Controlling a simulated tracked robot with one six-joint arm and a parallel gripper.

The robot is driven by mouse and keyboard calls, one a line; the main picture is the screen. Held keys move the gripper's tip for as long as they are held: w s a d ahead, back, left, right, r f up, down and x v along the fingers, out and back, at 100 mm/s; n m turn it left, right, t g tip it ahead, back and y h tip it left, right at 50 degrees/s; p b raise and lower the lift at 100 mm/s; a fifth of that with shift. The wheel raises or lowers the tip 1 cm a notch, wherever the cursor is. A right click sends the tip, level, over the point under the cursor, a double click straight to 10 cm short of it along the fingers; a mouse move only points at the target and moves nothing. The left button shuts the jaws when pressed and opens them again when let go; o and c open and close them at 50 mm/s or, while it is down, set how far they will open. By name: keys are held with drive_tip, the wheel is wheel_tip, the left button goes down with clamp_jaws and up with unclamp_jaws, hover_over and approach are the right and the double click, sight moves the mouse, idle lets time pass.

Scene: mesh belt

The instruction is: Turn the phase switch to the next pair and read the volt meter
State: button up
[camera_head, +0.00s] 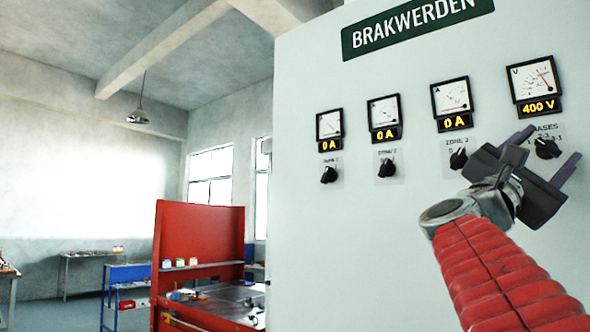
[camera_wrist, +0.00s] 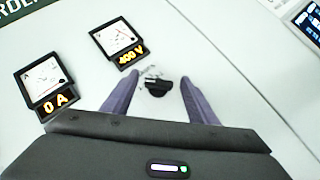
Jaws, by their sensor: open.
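The phase switch (camera_head: 547,148) is a black rotary knob under the word "PHASES" at the right of the panel. Its label is partly hidden by my gripper. The volt meter (camera_head: 533,79) sits above it with its needle toward the right, and its display reads 400 V. My gripper (camera_head: 546,153) is open and empty in front of the panel. In the wrist view the phase switch (camera_wrist: 158,87) lies between and beyond my two purple fingers, apart from both. The volt meter (camera_wrist: 118,38) is to its upper left there.
Three ammeters, one of them the nearest ammeter (camera_head: 451,98), read 0 A, with black zone knobs (camera_head: 458,158) below them. A green BRAKWERDEN sign (camera_head: 416,25) is above. A red workbench (camera_head: 197,240) stands left of the cabinet (camera_head: 350,240). A screen (camera_wrist: 307,22) shows at upper right in the wrist view.

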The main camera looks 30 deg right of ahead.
drive_tip(key=c, duration=1.1)
drive_tip(key=shift+o, duration=0.2)
drive_tip(key=shift+w+m+g+y, duration=0.1)
drive_tip(key=shift+m+g+y, duration=0.2)
drive_tip(key=shift+m, duration=0.2)
drive_tip(key=m+g+y, duration=0.1)
drive_tip(key=m+y, duration=0.1)
drive_tip(key=m, duration=0.2)
drive_tip(key=shift+w+y, duration=0.15)
drive_tip(key=shift+y, duration=0.25)
drive_tip(key=shift+r+m+g+y, duration=0.15)
drive_tip(key=shift+m+g+y, duration=0.15)
drive_tip(key=shift+m+y, duration=1.3)
drive_tip(key=shift+m, duration=0.4)
